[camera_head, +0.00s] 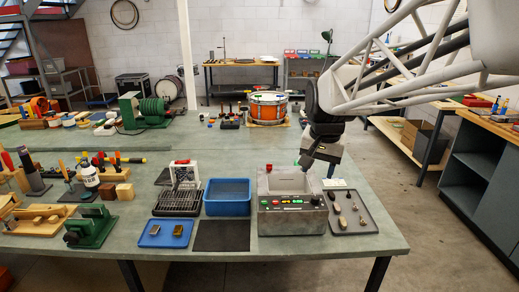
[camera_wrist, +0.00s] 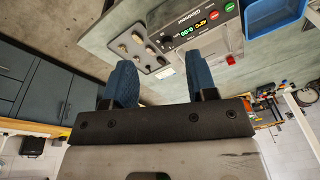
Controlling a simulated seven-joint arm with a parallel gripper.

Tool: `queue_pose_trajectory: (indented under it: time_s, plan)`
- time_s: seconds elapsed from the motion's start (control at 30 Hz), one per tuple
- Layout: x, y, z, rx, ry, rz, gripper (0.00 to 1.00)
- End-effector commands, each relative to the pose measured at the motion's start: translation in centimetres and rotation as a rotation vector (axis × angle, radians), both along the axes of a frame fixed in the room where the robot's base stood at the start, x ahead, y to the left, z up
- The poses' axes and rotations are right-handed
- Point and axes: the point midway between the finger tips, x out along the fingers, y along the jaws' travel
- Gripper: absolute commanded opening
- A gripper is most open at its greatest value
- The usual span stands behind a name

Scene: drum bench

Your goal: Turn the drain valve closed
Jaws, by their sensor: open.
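A grey tank unit (camera_head: 262,217) with a lit front panel stands near the bench's front edge. A small red handle (camera_head: 268,167) shows at its back left; it looks like the drain valve handle. It also shows as a red knob beside the unit in the wrist view (camera_wrist: 231,60). How far it is turned is too small to tell. My gripper (camera_head: 305,161) hangs above the back right of the tank, apart from the red handle. In the wrist view its two blue fingers (camera_wrist: 163,80) are apart with nothing between them.
A blue bin (camera_head: 227,197) stands left of the unit. A dark tray (camera_head: 365,221) with small metal parts lies on its right. An orange drum (camera_head: 268,108) stands further back. The bench between the unit and the drum is mostly clear.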

Motion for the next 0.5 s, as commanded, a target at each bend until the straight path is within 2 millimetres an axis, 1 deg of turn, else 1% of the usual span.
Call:
queue_pose_trajectory:
  time_s: [0.03,0.1,0.27,0.5]
  plan:
    - [1.5,0.3,-0.1,0.004,0.005,-0.016,0.52]
    - [3.3,0.6,-0.2,0.009,0.011,-0.043,0.52]
    - [7.6,1.4,-0.6,0.021,0.025,-0.106,0.52]
    - [13.9,2.7,-1.8,0.037,0.045,-0.199,0.52]
